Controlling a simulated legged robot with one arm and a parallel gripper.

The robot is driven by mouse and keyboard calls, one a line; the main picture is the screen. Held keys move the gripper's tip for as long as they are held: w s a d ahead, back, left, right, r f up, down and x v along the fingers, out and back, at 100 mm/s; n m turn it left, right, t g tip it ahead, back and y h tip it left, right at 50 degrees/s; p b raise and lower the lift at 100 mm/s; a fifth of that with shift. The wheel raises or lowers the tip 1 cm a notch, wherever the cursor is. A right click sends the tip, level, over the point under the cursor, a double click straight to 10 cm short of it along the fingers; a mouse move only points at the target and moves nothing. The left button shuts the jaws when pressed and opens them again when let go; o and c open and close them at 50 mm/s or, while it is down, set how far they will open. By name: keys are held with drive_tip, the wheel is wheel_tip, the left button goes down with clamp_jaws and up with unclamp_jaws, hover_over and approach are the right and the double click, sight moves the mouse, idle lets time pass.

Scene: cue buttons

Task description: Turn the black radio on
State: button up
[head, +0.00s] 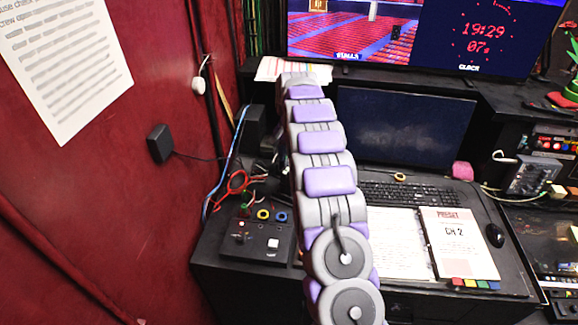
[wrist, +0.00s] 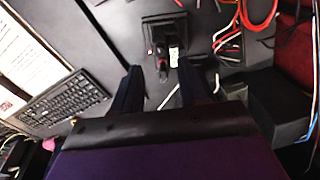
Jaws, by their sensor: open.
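A small black device with a whitish label (wrist: 174,56) sits on a dark square base in the wrist view, and it looks like the black radio; I cannot make out its switch. My gripper (wrist: 160,70) is open, with its two dark fingers on either side of the device's near end. I see nothing held, and I cannot tell whether the fingers touch it. In the head view my purple and grey arm reaches over the desk and hides the gripper and most of that spot.
A black box (wrist: 277,104) stands close to the right of my gripper. Red cables (wrist: 258,12) lie beyond it. A keyboard (wrist: 62,103) is at left. In the head view a button box (head: 262,240), an open binder (head: 455,245) and a monitor (head: 405,125) surround my arm.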

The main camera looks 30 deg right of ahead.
wheel_tip(320, 180, up, 11)
drive_tip(key=p, duration=0.1)
drive_tip(key=shift+f, duration=0.15)
drive_tip(key=shift+s+d, duration=0.1)
idle(0.6)
